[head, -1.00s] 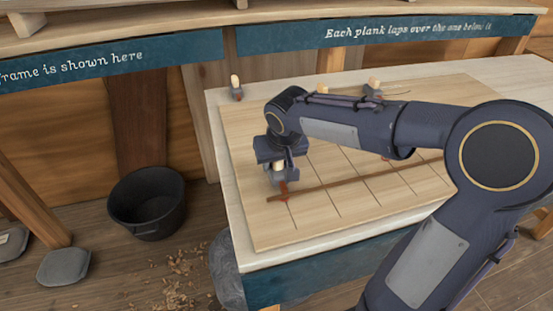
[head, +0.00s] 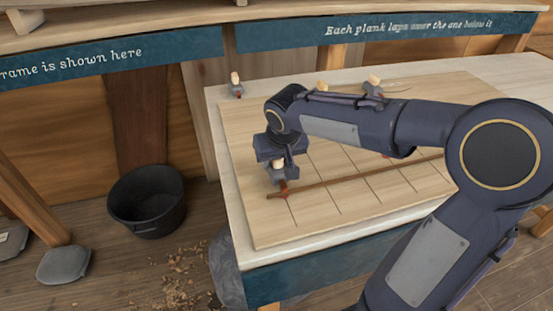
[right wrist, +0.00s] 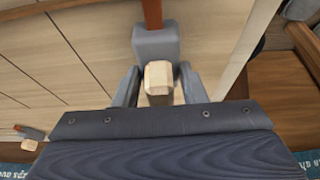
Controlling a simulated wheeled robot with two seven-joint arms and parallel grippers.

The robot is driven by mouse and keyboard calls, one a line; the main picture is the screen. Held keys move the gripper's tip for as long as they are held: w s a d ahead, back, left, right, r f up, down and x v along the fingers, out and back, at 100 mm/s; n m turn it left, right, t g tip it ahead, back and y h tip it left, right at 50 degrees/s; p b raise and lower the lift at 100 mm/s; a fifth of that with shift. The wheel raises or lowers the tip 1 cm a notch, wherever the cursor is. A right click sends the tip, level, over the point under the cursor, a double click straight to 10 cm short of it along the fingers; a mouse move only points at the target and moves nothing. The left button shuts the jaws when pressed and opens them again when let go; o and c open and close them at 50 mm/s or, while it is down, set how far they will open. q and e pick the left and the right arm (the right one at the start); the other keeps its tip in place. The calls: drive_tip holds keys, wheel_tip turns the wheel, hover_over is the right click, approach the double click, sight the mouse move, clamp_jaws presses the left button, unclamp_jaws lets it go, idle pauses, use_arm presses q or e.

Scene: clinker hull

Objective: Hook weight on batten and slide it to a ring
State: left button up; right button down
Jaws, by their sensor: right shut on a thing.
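My right gripper (head: 277,157) is shut on a grey lead weight (head: 276,174) with a pale wooden knob, low over the left part of the board. In the right wrist view the knob (right wrist: 159,80) is between the two fingers, and the weight's body (right wrist: 155,43) is just beyond it. The weight's red-brown hook (head: 283,188) is at the thin brown batten (head: 340,181), near its left end. It appears to touch the batten, but I cannot tell whether it sits over it. The batten lies slanting across the pale board (head: 265,230). I make out no ring clearly. My left gripper is not in view.
Another weight (head: 236,86) stands at the board's back left corner, and one (head: 373,88) at the back, behind my right arm. Dark lines cross the board. A black bucket (head: 146,205) and wood shavings are on the floor to the left.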

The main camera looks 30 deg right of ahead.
sight(280, 173)
drive_tip(key=shift+f+b, duration=0.4)
drive_tip(key=shift+b, duration=0.05)
drive_tip(key=shift+f+b, duration=0.15)
drive_tip(key=shift+b, duration=0.2)
idle(1.6)
drive_tip(key=c, duration=0.8)
unclamp_jaws()
drive_tip(key=shift+f, duration=0.1)
drive_tip(key=v, duration=0.8)
